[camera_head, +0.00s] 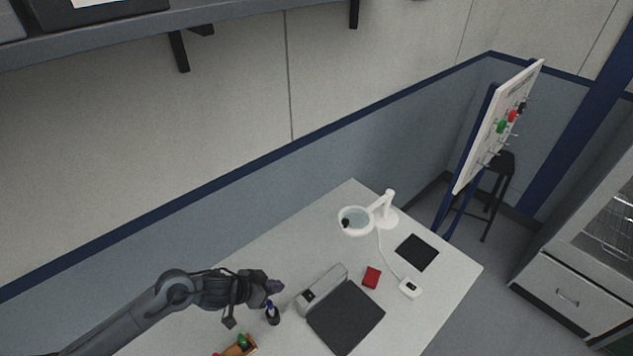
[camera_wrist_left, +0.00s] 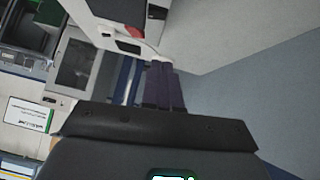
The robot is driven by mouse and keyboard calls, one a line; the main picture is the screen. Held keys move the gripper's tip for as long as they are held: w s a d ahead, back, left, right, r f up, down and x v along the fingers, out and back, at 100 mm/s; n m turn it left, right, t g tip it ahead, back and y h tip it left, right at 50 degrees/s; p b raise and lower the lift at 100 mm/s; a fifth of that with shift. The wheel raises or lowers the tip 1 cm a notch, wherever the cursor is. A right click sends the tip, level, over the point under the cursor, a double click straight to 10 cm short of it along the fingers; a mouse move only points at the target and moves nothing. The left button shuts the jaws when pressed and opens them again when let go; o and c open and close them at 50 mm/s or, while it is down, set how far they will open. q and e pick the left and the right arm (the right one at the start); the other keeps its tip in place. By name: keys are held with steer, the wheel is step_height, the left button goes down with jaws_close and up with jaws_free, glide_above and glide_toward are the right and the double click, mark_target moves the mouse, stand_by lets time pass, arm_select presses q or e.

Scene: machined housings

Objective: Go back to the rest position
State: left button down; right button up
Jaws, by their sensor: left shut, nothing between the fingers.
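My left gripper (camera_head: 275,286) reaches in from the lower left of the head view, above the left part of the white table (camera_head: 447,283). It is shut with nothing between its fingers. In the left wrist view its dark fingertips (camera_wrist_left: 163,88) lie close together in front of the blue-grey wall panel. My right gripper is not in view.
A shelf (camera_head: 230,14) overhangs above. A pegboard (camera_head: 497,130) stands right.

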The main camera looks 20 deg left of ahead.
arm_select(q)
steer(key=s+d+f+n+g+h+p, duration=0.15)
steer(key=s+d+f+p, duration=0.25)
steer(key=s+d, duration=0.4)
steer(key=s+d+r+n+h+p, duration=0.1)
steer(key=s+d+r+n+p, duration=0.2)
steer(key=s+d, duration=0.4)
steer(key=s+a+r+g+y+p, duration=0.2)
steer(key=s+a+r+y+p, duration=0.1)
steer(key=s+a+r+y, duration=0.4)
steer(key=shift+s+a+r, duration=1.9)
steer(key=shift+a+r, duration=1)
steer(key=shift+r, duration=0.05)
steer(key=shift+y, duration=0.25)
